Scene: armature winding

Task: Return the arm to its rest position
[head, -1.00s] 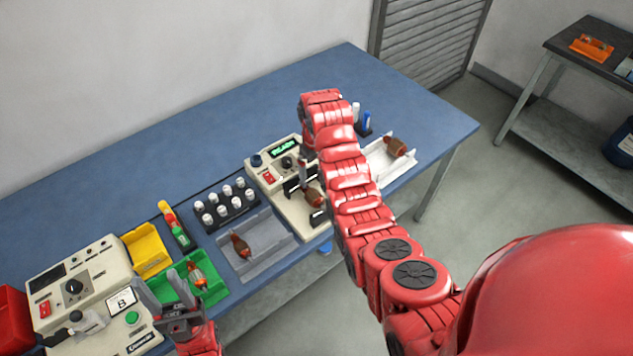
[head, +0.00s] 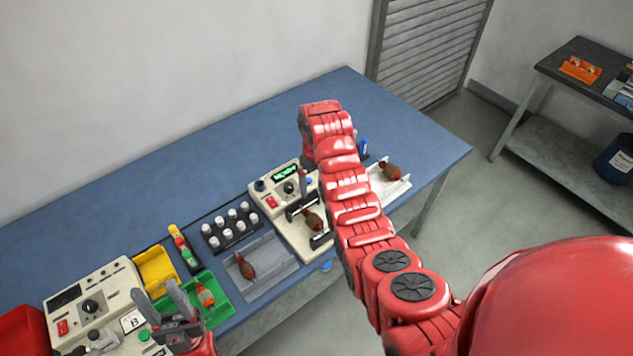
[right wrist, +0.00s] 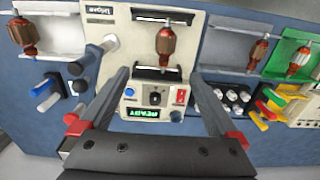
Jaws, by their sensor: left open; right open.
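My right arm reaches over the bench in the head view, and its gripper is mostly hidden behind its wrist. In the right wrist view my right gripper (right wrist: 160,73) is open and empty, its fingers spread above the beige tester (right wrist: 106,52). A copper-brown armature (right wrist: 166,40) rests across the tester's dark supports; it also shows in the head view (head: 313,219). My left gripper (head: 162,299) is open and empty at the lower left, in front of the control box (head: 98,279) and near the green tray (head: 222,311).
Other armatures lie in the grey tray (head: 275,274), the green tray and the white tray (head: 402,185). The back of the blue bench (head: 215,150) is clear.

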